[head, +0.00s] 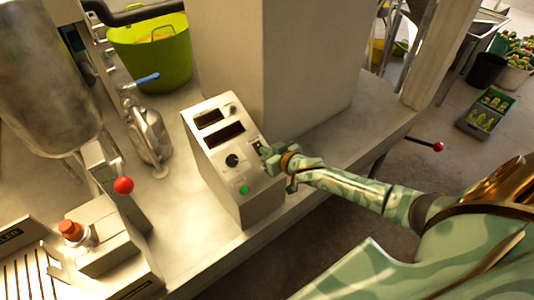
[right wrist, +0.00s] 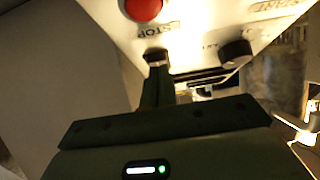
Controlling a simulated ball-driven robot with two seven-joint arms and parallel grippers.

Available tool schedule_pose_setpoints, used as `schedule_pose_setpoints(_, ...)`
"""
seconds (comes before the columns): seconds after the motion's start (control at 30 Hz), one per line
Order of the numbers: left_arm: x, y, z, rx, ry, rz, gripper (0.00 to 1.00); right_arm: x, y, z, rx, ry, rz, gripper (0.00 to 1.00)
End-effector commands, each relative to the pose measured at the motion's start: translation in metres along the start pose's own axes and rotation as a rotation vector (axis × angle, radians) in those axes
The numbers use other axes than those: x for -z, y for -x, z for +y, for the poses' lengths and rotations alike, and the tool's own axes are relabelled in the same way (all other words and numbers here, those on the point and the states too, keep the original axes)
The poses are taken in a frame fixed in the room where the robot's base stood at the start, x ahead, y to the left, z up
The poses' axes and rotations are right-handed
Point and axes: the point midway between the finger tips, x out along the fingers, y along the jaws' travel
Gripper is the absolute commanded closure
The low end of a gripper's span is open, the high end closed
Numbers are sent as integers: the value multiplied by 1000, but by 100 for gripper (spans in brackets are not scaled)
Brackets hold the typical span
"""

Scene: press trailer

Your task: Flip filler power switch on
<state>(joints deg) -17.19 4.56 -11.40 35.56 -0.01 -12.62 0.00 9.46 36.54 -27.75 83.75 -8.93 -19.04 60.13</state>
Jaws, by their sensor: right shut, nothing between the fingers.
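The filler control box (head: 222,192) stands on the bench in the middle of the head view. Its sloped panel has two dark displays, a black knob (head: 232,160) and a green button (head: 244,190). My right gripper (head: 264,153) is shut and empty at the panel's right edge, over a small dark switch. In the right wrist view the shut fingertips (right wrist: 158,66) are at a small dark switch (right wrist: 156,54) near the STOP lettering; whether they touch is unclear. The switch's position is hidden by the fingers. My left gripper is not in view.
A red button (right wrist: 143,8) and a black knob (right wrist: 236,53) flank the switch. A large pale block (head: 280,60) rises behind the box.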

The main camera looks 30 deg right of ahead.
Motion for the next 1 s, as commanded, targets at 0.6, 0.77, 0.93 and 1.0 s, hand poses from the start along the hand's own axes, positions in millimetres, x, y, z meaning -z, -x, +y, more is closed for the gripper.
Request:
schedule_pose_setpoints(0.6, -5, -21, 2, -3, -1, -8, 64, -8, -6, -2, 4, -2, 69, 100)
schedule_pose_setpoints(0.77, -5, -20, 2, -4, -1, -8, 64, -7, -5, -2, 3, -2, 68, 100)
schedule_pose_setpoints(0.93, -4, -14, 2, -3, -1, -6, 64, -1, -3, -2, 3, -3, 69, 100)
schedule_pose_setpoints(1.0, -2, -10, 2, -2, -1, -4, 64, 2, -1, -2, 3, -2, 70, 100)
